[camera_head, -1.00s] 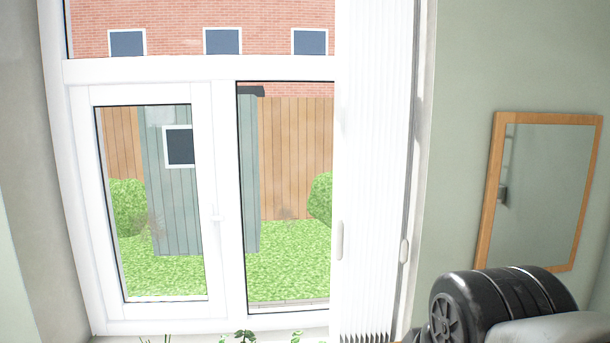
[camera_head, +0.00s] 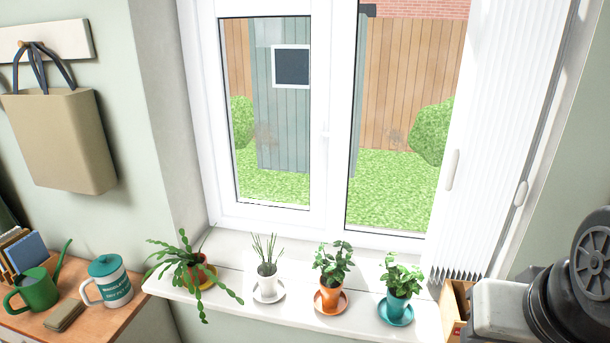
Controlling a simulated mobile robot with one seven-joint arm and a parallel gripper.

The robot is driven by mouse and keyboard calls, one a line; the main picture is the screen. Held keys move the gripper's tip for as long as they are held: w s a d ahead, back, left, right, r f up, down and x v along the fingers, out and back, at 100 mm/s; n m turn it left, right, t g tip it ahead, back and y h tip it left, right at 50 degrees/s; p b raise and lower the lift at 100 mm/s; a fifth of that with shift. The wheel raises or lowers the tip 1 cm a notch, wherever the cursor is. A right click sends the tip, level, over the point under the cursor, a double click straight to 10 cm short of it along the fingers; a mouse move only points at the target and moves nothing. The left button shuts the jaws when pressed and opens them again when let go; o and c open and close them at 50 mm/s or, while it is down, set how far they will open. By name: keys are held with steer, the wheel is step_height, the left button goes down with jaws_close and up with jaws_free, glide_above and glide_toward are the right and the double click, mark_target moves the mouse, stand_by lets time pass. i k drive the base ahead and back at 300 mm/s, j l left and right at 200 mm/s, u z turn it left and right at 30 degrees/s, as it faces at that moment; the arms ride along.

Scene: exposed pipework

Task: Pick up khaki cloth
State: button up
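A small folded khaki cloth (camera_head: 65,315) lies flat on the wooden cabinet top (camera_head: 30,325) at the lower left. It is close to the front of a green watering can (camera_head: 36,291) and a white and teal mug (camera_head: 108,283). My gripper is not in view. Only a black and grey part of my arm (camera_head: 570,295) shows at the lower right, far from the cloth.
A khaki bag (camera_head: 62,140) hangs from a wall hook above the cabinet. Books (camera_head: 24,252) stand behind the watering can. The white sill (camera_head: 230,318) holds several potted plants, with a trailing one (camera_head: 190,270) nearest the mug. A wooden box (camera_head: 455,308) is at the right.

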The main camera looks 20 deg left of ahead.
mark_target(70, 310)
steer(key=k+j+u, duration=0.25)
steer(key=k+j, duration=0.15)
steer(key=j, duration=0.15)
steer(key=u, duration=1.85)
steer(key=i+z, duration=0.1)
steer(key=z, duration=0.6)
steer(key=i+j+z, duration=0.15)
steer(key=j+z, duration=0.15)
steer(key=i+j+z, duration=0.1)
steer(key=j+z, duration=0.45)
steer(key=i+j+z, duration=0.2)
steer(key=j, duration=0.4)
steer(key=j+z, duration=0.15)
steer(key=j, duration=0.4)
steer(key=j+z, duration=0.1)
steer(key=j, duration=1.05)
